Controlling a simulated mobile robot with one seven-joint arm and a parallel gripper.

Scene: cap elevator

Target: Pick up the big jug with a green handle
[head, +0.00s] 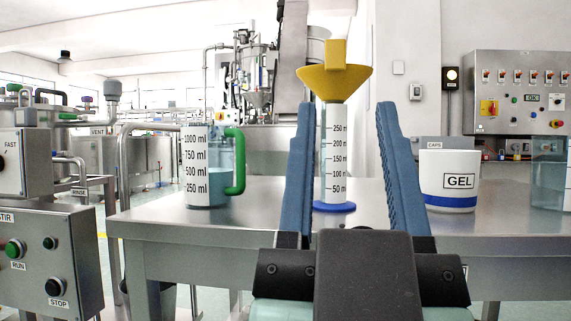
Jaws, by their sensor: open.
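The big jug (207,172) with a green handle (238,162) stands upright on the left part of the metal table. It is clear, has volume marks up to 1000 ml, and holds some bluish liquid. Its handle faces right. My gripper (342,112) is in the middle of the head view with its two blue fingers spread wide. It is open and empty, to the right of the jug and apart from it. The lower table front is partly hidden behind my gripper.
A measuring cylinder (335,165) with a yellow funnel (335,80) stands on the table (265,209), seen between my fingers. A white GEL tub (447,180) and a clear container (550,175) stand right. A control box (45,255) is at left.

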